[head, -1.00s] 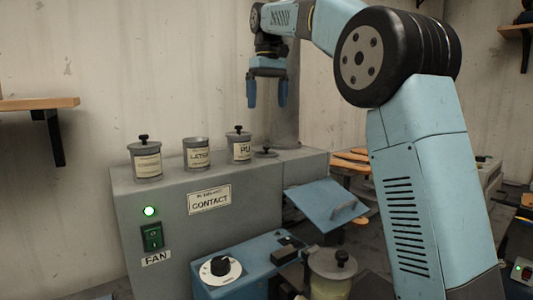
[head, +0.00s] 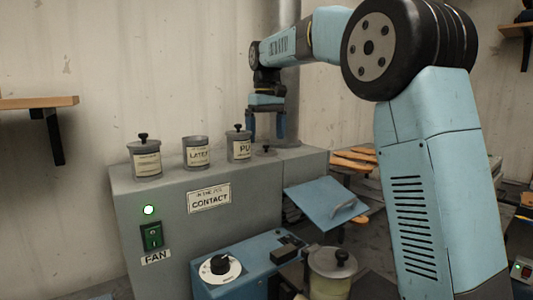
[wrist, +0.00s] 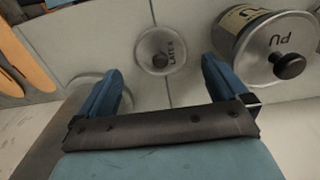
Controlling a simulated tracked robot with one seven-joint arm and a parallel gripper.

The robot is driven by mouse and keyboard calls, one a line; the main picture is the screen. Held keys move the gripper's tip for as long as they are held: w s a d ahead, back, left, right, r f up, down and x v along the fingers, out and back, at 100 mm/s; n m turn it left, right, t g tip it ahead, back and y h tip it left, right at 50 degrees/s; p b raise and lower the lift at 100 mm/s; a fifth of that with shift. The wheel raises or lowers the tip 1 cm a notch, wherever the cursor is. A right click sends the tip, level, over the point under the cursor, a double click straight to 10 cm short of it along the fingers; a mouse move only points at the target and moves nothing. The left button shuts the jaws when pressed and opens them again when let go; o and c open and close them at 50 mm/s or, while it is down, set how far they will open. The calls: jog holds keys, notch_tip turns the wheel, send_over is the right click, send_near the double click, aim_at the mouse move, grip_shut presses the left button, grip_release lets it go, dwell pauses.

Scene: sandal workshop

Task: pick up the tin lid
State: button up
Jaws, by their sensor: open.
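The tin lid (head: 265,152) is a small grey disc with a dark knob. It lies flat on top of the grey cabinet, to the right of the PU tin (head: 239,146). In the wrist view the round lid (wrist: 150,45) shows lettering that reads LATEX. The LATEX tin (head: 196,153) has no lid on it. My gripper (head: 266,136) is open and empty, pointing down just above the lid. In the wrist view its blue fingers (wrist: 160,75) stand apart, with the lid showing between and slightly beyond their tips.
The PU tin with its own knobbed lid stands close to the right finger in the wrist view (wrist: 275,50). Another lidded tin (head: 145,158) stands at the left of the cabinet (head: 160,195). A vertical pipe (head: 287,70) rises behind my gripper.

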aim_at(266, 149)
jog(key=shift+f, duration=1.9)
jog(key=shift+c, duration=0.2)
jog(key=c, duration=1)
jog(key=shift+r, duration=0.15)
